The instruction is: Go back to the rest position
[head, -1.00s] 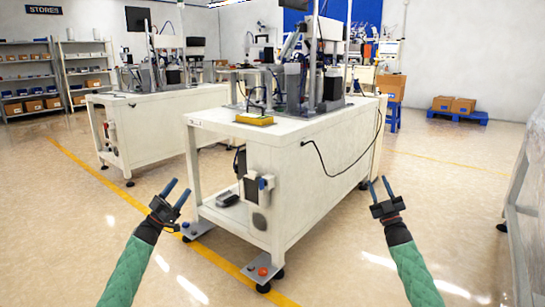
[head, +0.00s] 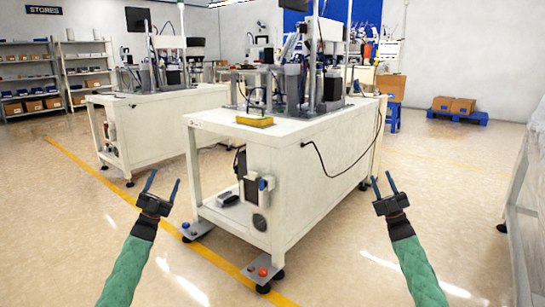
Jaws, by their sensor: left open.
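My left gripper (head: 161,184) is held up over the floor at the lower left, left of the near white workbench. Its two blue fingers are spread apart with nothing between them. My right gripper (head: 383,184) is held up at the lower right, right of the same bench. Its two fingers are also apart and empty. Both arms come up from the bottom edge of the head view, and neither gripper appears to touch anything.
The near white workbench (head: 290,190) stands between my grippers, with a yellow box (head: 255,121) on its top. Two foot plates with buttons sit at its base, one here (head: 262,272). A second bench (head: 150,125) stands behind left. Open floor (head: 430,200) lies to the right.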

